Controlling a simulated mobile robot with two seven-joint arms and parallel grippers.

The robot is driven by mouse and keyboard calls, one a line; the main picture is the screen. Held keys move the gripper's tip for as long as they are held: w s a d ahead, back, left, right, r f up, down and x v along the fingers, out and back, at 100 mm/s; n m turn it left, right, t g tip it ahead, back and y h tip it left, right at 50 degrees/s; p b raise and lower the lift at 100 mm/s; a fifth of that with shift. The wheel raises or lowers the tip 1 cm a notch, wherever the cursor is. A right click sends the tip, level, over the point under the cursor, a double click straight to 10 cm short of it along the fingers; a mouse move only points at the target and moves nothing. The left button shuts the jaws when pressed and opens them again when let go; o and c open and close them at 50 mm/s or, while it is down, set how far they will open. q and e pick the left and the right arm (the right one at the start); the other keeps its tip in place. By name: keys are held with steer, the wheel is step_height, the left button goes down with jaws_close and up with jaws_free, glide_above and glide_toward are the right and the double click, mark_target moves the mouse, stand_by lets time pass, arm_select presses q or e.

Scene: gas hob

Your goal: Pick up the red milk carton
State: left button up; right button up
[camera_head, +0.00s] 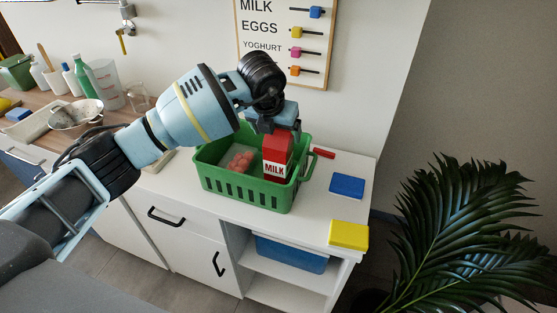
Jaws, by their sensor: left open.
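The red milk carton (276,157) stands upright in the right part of the green basket (247,192); its white band reads MILK. A clear container with round reddish items (239,161) sits to its left in the same basket. My left gripper (277,127) points down at the carton's top, just above or around it. It is open, and its fingertips are partly hidden, so I cannot tell whether they touch the carton. My right gripper is not in view.
A blue block (347,186), a yellow block (348,234) and a red item (323,153) lie on the white counter (312,222) right of the basket. A plant (460,235) stands at the right. Bottles and a bowl (76,115) are at the left.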

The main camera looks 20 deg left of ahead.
mark_target(278, 156)
arm_select(q)
steer(key=x, duration=0.4)
steer(key=shift+f, duration=0.45)
jaws_close()
steer(key=shift+r, duration=0.2)
